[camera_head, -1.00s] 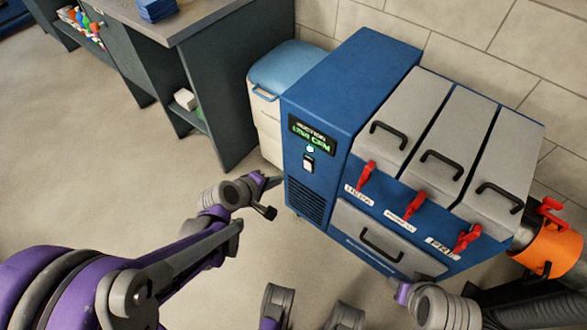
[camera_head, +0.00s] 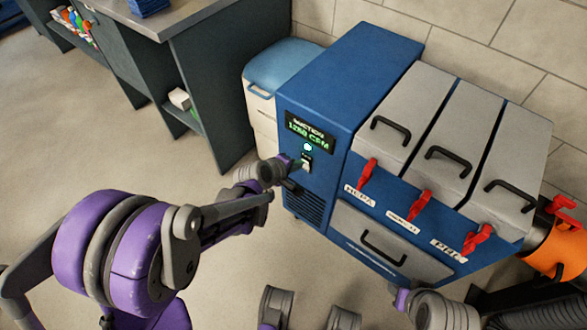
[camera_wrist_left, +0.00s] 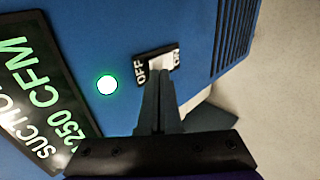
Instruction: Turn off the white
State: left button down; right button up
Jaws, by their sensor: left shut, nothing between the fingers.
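The white switch (camera_wrist_left: 162,63) sits on the blue front panel of the machine (camera_head: 340,85), between OFF and ON labels in the left wrist view. It also shows in the head view (camera_head: 307,162). My left gripper (camera_wrist_left: 160,85) is shut and empty, its fingertips right at the switch; I cannot tell whether they touch it. In the head view the left gripper (camera_head: 298,169) is in front of the panel. A green light (camera_wrist_left: 107,85) glows beside the switch, and the display (camera_wrist_left: 38,95) reads suction 1250 CFM.
Red levers (camera_head: 420,205) and grey lids with black handles (camera_head: 446,155) are to the right of the panel. An orange collar (camera_head: 560,250) is at the far right. A blue-lidded bin (camera_head: 285,65) and a dark workbench (camera_head: 195,75) stand to the left.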

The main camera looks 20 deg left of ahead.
pick_arm(q)
jog(key=shift+w+d+r, duration=0.15)
jog(key=shift+w+d, duration=0.05)
jog(key=shift+w, duration=0.25)
jog(key=shift+r+p, duration=0.75)
jog(key=shift+r, duration=0.05)
